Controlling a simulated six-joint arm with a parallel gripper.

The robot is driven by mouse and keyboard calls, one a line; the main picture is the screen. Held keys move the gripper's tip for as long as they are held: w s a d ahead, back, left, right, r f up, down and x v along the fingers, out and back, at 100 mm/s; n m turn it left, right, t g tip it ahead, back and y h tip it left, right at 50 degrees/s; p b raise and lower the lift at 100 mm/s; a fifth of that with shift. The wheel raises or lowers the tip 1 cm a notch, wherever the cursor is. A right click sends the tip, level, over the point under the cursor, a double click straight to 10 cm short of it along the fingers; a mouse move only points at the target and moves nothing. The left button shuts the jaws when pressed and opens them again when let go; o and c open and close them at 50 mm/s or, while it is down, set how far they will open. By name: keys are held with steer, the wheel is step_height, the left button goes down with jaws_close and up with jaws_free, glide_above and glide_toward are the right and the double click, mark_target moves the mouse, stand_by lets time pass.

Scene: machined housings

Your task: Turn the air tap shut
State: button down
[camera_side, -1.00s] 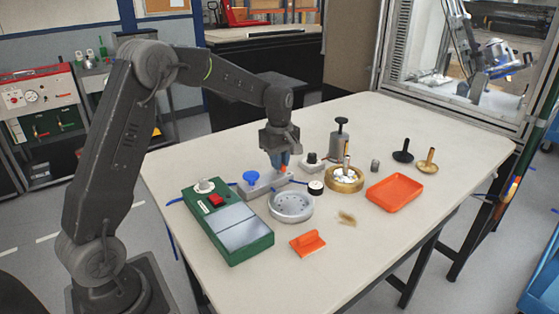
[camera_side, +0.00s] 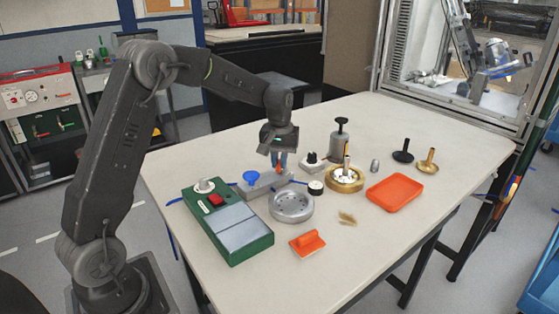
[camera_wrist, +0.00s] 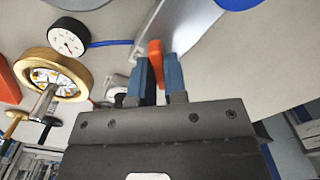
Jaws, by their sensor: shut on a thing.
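The air tap is a grey block (camera_side: 262,187) with a blue round knob (camera_side: 251,177) at its left end and an orange lever at its right end. My gripper (camera_side: 279,164) points down over the right end of the block. In the wrist view the orange lever (camera_wrist: 156,64) stands between the two blue fingers of my gripper (camera_wrist: 158,76), which are shut on it. The grey block (camera_wrist: 182,30) runs up and right from there, with part of the blue knob (camera_wrist: 238,3) at the top edge. The lever's base is partly hidden.
A white gauge (camera_side: 316,187), silver flange (camera_side: 291,207) and green box (camera_side: 231,234) stand close by. A brass ring (camera_side: 345,180), orange tray (camera_side: 395,193) and orange brush-like piece (camera_side: 307,243) are farther right or in front. The table's right front is clear.

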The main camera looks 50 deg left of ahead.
steer(key=m, duration=0.4)
steer(key=shift+m, duration=2.1)
steer(key=c, duration=1.2)
jaws_free()
steer(key=shift+o, duration=0.2)
step_height(320, 180, up, 14)
steer(key=shift+d, duration=0.1)
